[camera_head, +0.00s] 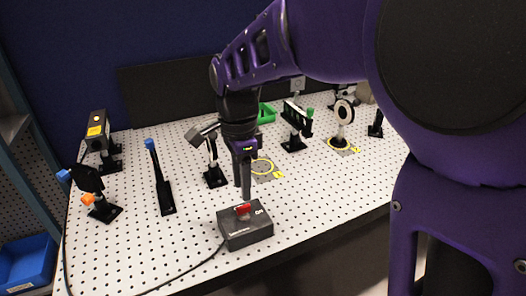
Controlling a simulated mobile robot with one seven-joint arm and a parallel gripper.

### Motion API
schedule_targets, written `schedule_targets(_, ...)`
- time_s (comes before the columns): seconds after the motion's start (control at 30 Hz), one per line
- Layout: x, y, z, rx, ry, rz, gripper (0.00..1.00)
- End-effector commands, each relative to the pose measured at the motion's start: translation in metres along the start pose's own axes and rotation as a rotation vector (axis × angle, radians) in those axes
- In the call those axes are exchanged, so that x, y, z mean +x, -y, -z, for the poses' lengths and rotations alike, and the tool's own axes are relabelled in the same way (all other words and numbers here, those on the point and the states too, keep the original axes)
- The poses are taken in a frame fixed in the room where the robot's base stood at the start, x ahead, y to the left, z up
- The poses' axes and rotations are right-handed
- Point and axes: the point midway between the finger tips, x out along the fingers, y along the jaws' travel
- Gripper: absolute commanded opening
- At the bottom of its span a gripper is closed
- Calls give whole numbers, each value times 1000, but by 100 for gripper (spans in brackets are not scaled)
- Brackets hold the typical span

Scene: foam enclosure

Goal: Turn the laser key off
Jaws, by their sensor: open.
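The laser key box is a dark grey box (247,231) with a cable, on the white perforated table near its front edge. Its red key (243,209) stands on the top, with "On" lettering beside it. My gripper (243,192) points down just above the key, with its fingers apart and nothing visible between them. The fingertips are close to the key; whether they touch it I cannot tell.
A blue bin (27,263) is at lower left. The table between box and left posts is clear.

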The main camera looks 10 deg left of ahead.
Motion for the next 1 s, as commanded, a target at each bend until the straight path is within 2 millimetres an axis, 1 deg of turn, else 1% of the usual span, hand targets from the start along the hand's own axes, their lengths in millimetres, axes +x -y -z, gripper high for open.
schedule_targets(0.03, 13, -1, 0, 0, 0, -4, 41)
schedule_targets(0.1, 27, -1, 0, 0, 0, -4, 41)
schedule_targets(0.2, 42, 0, 0, 0, 1, -2, 41)
schedule_targets(0.3, 53, 0, 0, 1, 1, -1, 41)
schedule_targets(0.47, 61, 0, 0, 1, 1, 0, 41)
schedule_targets(0.73, 62, 0, 0, 1, 1, 1, 41)
schedule_targets(0.87, 62, 0, 0, 1, 1, 1, 18)
schedule_targets(0.9, 62, 0, 0, 1, 1, 1, 11)
schedule_targets(0.97, 62, 0, 0, 1, 1, 1, 0)
schedule_targets(1.0, 62, 0, 0, 1, 1, 1, 0)
